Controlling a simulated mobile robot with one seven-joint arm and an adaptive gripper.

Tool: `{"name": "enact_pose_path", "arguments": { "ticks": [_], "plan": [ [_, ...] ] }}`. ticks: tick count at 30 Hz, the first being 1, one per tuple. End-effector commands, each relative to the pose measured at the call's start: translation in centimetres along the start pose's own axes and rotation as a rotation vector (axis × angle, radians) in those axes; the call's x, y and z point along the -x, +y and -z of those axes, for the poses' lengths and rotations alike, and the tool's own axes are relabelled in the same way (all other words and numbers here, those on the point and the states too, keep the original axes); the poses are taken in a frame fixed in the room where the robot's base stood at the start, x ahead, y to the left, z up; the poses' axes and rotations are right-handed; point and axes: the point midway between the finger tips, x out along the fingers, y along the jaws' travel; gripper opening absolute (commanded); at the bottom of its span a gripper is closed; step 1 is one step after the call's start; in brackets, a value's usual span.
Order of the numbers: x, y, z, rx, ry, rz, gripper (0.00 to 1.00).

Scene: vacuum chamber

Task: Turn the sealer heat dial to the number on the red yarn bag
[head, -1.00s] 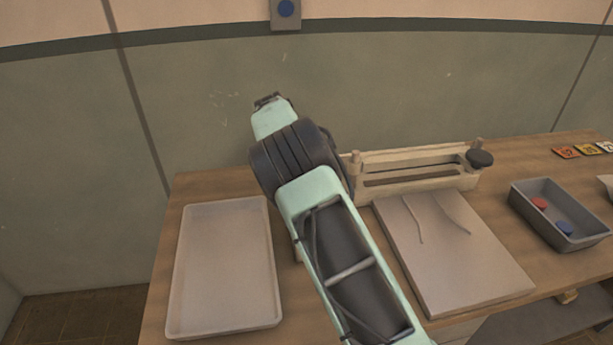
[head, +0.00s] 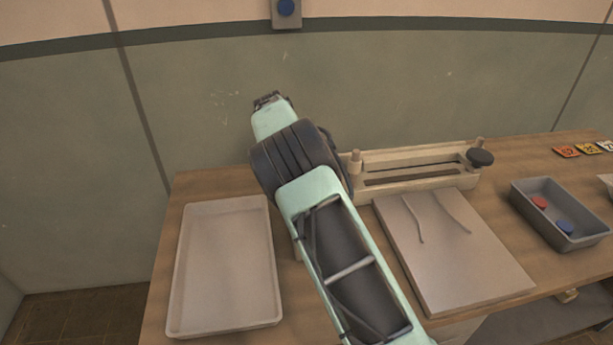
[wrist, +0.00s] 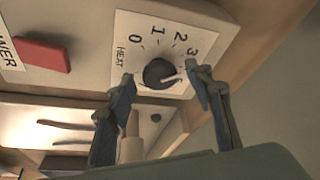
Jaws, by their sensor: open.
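The heat dial (wrist: 160,73) is a dark round knob on a white plate (wrist: 125,75) marked HEAT, with 0, 1, 2 and 3 visible around it. Its pale pointer aims to the right, just below the 3. The right finger covers part of the scale there, and any further numbers are hidden. My gripper (wrist: 163,80) is open, with one fingertip on each side of the dial. I cannot tell whether they touch it. In the head view my arm hides the dial. I see no red yarn bag.
A red switch (wrist: 42,54) sits left of the dial plate. In the head view, a white tray (head: 175,270), wooden frame (head: 420,157), pale board (head: 455,260) and grey bin (head: 530,212) with red and blue discs occupy the bench. Small coloured cards (head: 566,151) lie far right.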

Motion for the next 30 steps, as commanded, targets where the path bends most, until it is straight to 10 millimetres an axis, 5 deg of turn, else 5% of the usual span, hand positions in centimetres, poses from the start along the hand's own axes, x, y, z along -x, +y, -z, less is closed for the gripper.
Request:
{"name": "enact_pose_path", "arguments": {
  "ticks": [5,18,30],
  "plan": [
    [1.6,-0.1,0.1,0.000,0.001,0.004,0.48],
    [10.2,-0.1,0.0,0.001,0.000,0.003,0.48],
    [12.0,0.0,0.0,0.000,0.000,0.000,0.48]
  ]
}}
